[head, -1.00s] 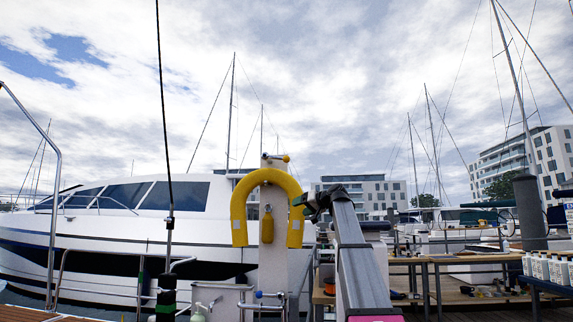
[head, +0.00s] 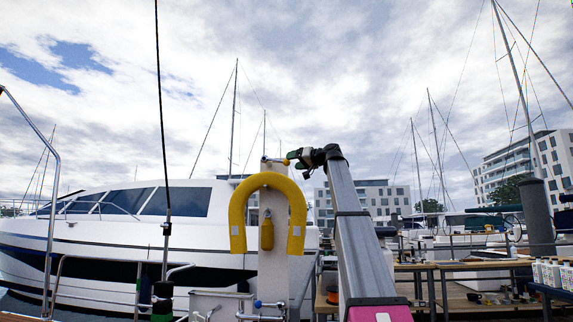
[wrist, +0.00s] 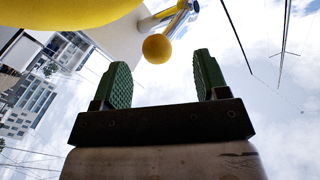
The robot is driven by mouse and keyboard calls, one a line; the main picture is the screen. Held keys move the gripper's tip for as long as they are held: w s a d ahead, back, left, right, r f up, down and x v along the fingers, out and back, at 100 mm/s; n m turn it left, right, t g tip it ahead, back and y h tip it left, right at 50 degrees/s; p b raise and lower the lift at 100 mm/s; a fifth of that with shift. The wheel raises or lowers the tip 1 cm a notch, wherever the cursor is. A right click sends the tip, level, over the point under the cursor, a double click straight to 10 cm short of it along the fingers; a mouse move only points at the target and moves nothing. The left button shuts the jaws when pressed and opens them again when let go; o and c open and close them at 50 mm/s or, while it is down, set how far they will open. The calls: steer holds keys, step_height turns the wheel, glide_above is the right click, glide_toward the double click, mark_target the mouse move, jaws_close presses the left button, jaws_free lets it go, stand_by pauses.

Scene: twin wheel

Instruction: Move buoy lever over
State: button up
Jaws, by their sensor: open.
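The lever (head: 275,160) sits on top of a white post (head: 272,268), above the yellow horseshoe buoy (head: 239,215). In the head view it lies roughly level and points right. In the wrist view its yellow ball knob (wrist: 157,48) shows on a metal rod (wrist: 178,17). My gripper (head: 298,156), with green fingers, is at lever height close to the knob's right side. In the wrist view my gripper (wrist: 163,70) is open and empty. The knob appears just beyond the fingertips, nearer the left finger; contact is not visible.
A yellow float (head: 267,231) hangs inside the buoy's arch. A white yacht (head: 100,235) lies behind on the left. Railings (head: 52,200) stand at left. Wooden tables (head: 480,266) with bottles (head: 551,272) are at right. The air above the post is clear.

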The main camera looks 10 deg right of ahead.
mark_target(289, 162)
steer(key=shift+x, duration=2.35)
jaws_close()
